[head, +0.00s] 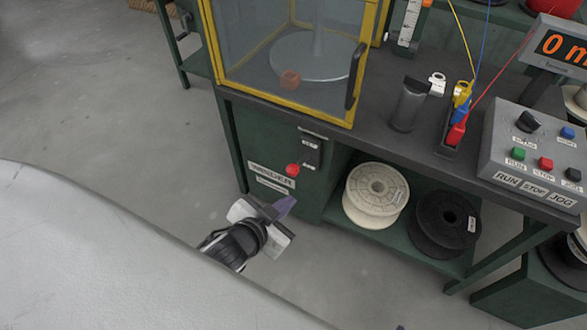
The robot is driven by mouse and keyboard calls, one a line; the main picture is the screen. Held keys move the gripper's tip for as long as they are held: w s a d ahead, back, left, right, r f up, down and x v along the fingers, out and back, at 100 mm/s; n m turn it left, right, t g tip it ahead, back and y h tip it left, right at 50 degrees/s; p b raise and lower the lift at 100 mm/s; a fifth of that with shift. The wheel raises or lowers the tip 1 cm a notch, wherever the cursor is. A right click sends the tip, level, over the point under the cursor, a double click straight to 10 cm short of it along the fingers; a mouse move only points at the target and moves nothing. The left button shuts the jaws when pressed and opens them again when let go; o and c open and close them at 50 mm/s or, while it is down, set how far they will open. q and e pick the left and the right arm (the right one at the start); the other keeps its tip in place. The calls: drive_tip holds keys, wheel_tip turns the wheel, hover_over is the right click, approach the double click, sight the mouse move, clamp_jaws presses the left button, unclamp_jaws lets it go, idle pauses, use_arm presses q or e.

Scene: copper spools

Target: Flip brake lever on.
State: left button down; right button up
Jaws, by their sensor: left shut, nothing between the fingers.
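What looks like the brake lever is a red ball knob (292,170) beside a dark slotted plate (311,151) on the green front of the winder bench. The knob sits at the plate's lower left. A small label above the plate is too small to read. My left gripper (281,209) is shut and empty, below and slightly left of the knob and apart from it in the picture. My right gripper is not in view.
A yellow-framed clear guard (285,95) stands on the bench top above the lever. A white spool (376,194) and a black spool (446,223) sit on the lower shelf at right. A control box (535,155) is further right. Grey floor (110,120) is open at left.

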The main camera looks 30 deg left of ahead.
use_arm(q)
drive_tip(key=w+a+r+t+y, duration=0.1)
drive_tip(key=w+a+r, duration=0.1)
drive_tip(key=w+r, duration=0.2)
drive_tip(key=shift+w+a+r+t+y, duration=0.15)
drive_tip(key=shift+w+r+t+y, duration=0.15)
drive_tip(key=shift+r, duration=0.15)
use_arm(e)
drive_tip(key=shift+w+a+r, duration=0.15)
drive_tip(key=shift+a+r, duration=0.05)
use_arm(q)
drive_tip(key=b, duration=0.2)
hover_over(294, 168)
drive_tip(key=d, duration=0.2)
wheel_tip(294, 168, down, 5)
drive_tip(key=shift+s+a+f, duration=0.2)
drive_tip(key=shift+s+f, duration=0.15)
drive_tip(key=shift+f, duration=0.2)
drive_tip(key=shift+s+a+f, duration=0.15)
drive_tip(key=shift+s+f, duration=0.15)
drive_tip(key=shift+f, duration=0.25)
drive_tip(key=shift+s+a+f, duration=0.1)
drive_tip(key=shift+a+f, duration=0.1)
drive_tip(key=shift+f, duration=0.25)
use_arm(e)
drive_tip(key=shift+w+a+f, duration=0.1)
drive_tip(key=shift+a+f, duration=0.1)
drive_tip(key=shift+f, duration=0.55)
